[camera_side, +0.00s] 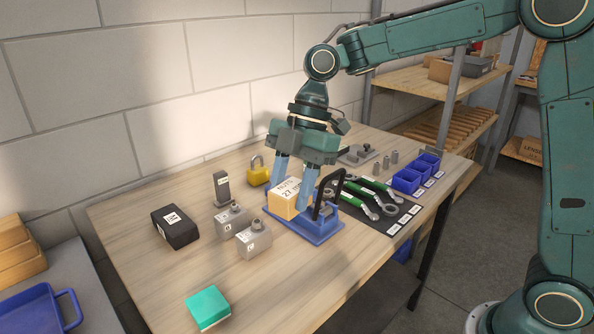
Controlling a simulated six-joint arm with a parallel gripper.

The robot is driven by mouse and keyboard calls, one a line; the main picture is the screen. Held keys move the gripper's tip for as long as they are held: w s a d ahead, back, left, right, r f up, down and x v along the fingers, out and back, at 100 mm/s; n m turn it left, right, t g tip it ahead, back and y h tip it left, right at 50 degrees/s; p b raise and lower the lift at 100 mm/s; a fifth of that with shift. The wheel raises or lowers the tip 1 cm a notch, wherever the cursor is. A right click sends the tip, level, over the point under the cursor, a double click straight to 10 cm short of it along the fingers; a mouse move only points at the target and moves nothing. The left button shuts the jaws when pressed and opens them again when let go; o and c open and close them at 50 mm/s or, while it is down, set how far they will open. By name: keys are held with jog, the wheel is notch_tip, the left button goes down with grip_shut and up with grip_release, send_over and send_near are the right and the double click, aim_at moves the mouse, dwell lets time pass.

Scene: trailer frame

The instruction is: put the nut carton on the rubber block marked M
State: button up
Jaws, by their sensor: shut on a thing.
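The nut carton (283,203) is a small tan box with a white label on top that reads roughly "NUTS 27". My gripper (290,188) points down with its two blue fingers on either side of the carton, shut on it. The carton is at the left end of a blue tray (320,238) with a black handle; I cannot tell whether it rests there or is held just above. The rubber block (180,234) is a black block with a white label, lying on the table to the left, apart from my gripper. Its letter looks like an M but is small.
Between carton and rubber block stand two grey blocks (254,243) with knobs and an upright grey piece (221,187). A yellow padlock (258,176) is behind. A teal block (207,306) lies at the front. Green wrenches (358,203) and blue bins (407,181) are right.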

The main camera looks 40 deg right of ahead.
jog(key=w+a+f+m+t, duration=0.15)
jog(key=w+m, duration=0.25)
jog(key=w, duration=0.5)
jog(key=w+a+f+m+t, duration=0.1)
jog(key=w+a+m, duration=0.15)
jog(key=w, duration=0.65)
jog(key=m+t+h, duration=0.2)
jog(key=m+h, duration=0.1)
jog(key=m, duration=0.6)
send_over(173, 223)
jog(key=s, duration=0.1)
jog(key=shift+n, duration=0.25)
jog(key=shift+s+d+f, duration=0.1)
jog(key=shift+d+f, duration=0.1)
jog(key=shift+f, duration=0.95)
jog(key=shift+d+f, duration=0.15)
jog(key=shift+f, duration=1)
jog(key=shift+f, duration=4)
jog(key=shift+f, duration=0.15)
jog(key=o, duration=1.1)
